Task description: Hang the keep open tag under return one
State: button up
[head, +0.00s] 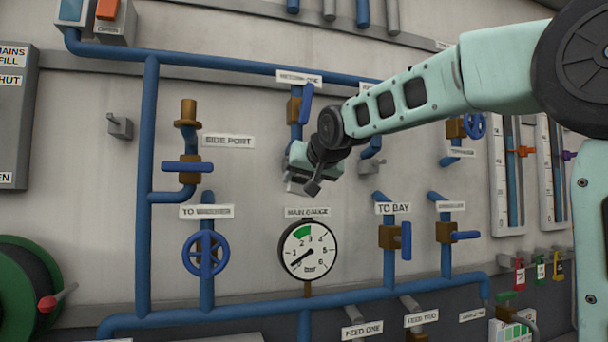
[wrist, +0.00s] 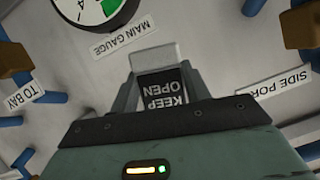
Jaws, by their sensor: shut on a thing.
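My gripper (head: 302,184) is in front of the wall, below a brown valve (head: 294,110) with a blue lever. The plate above that valve (head: 299,79) is blurred but seems to read return one. In the wrist view my gripper (wrist: 158,82) is shut on a black tag (wrist: 165,90) with white KEEP OPEN lettering, upside down in that view. A pale block shows at the tag's far end. In the head view the tag cannot be made out. Any hook under the valve is hidden by my gripper and arm.
The main gauge (head: 308,249) is below my gripper; its label also shows in the wrist view (wrist: 120,38). Side port's valve (head: 187,167) is left. A grey wall bracket (head: 119,125) stands further left. Red, green and yellow tags hang at the right, the red one (head: 520,273) leftmost.

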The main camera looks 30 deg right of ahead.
jog(key=shift+w+d+f+p, duration=0.1)
jog(key=shift+w+d+p, duration=0.2)
jog(key=shift+w+p, duration=0.5)
jog(key=shift+w+d+p, duration=0.25)
jog(key=shift+w+p, duration=0.2)
jog(key=shift+w, duration=0.6)
jog(key=shift+w+d+f+p, duration=0.1)
jog(key=shift+w+d+p, duration=0.2)
jog(key=shift+w+p, duration=0.5)
jog(key=shift+b+x, duration=0.45)
jog(key=shift+x, duration=0.55)
jog(key=shift+f, duration=0.1)
jog(key=o, duration=1)
jog(key=b+v, duration=0.6)
jog(key=v, duration=1.1)
jog(key=shift+s+b, duration=0.2)
jog(key=shift+b, duration=0.15)
